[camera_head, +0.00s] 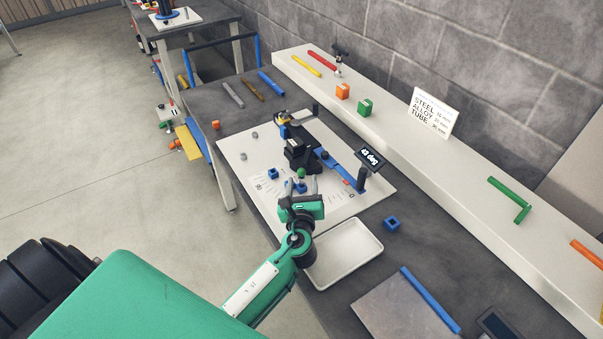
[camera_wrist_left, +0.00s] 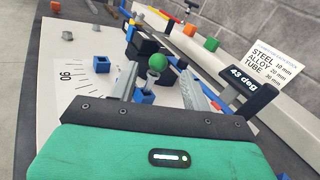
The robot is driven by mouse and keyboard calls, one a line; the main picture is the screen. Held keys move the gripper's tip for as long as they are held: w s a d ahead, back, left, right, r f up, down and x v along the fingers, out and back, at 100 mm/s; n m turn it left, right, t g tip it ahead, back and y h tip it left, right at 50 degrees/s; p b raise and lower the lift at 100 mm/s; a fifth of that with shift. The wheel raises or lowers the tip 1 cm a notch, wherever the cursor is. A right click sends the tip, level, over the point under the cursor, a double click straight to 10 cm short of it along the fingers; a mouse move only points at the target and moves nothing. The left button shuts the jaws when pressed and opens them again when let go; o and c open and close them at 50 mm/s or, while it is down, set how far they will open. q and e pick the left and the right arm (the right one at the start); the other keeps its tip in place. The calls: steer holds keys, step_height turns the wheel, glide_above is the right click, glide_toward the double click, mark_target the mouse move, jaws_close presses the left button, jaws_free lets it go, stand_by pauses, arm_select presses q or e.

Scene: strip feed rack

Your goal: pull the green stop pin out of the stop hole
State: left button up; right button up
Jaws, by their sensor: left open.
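The green stop pin shows as a round green knob (camera_wrist_left: 157,62) in the left wrist view. In the head view the knob (camera_head: 301,174) is small, just beyond my left gripper (camera_head: 302,186). In the left wrist view my left gripper (camera_wrist_left: 158,78) is open, one finger on each side of the knob in the picture, with gaps on both sides. I cannot tell whether the knob lies between the fingertips or beyond them. The stop hole is hidden. The bender-like black fixture (camera_head: 300,153) stands on the white base board (camera_head: 233,152). My right gripper is not in view.
A blue arm with a "43 deg" display (camera_head: 371,158) stands right of the fixture. Small blue blocks (camera_head: 273,173) lie near the angle scale. A white tray (camera_head: 343,252) is close to my left wrist. A long white shelf (camera_head: 440,175) runs along the wall.

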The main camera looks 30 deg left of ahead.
mark_target(301, 176)
arm_select(q)
steer(key=shift+w+a, duration=0.25)
steer(key=shift+w, duration=0.25)
steer(key=shift+w+a, duration=0.1)
steer(key=shift+w, duration=0.05)
steer(key=shift+w+a+r, duration=0.15)
steer(key=shift+w+a, duration=0.05)
steer(key=shift+w, duration=0.1)
steer(key=p+x, duration=0.1)
steer(key=x, duration=0.2)
steer(key=shift+w+a+p, duration=0.2)
steer(key=shift+w+p, duration=0.05)
steer(key=shift+p, duration=0.05)
steer(key=shift+w+a, duration=0.2)
steer(key=shift+w, duration=0.15)
steer(key=shift+s, duration=0.1)
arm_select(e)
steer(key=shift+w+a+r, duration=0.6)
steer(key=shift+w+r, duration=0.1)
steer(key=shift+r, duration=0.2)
arm_select(q)
jaws_close()
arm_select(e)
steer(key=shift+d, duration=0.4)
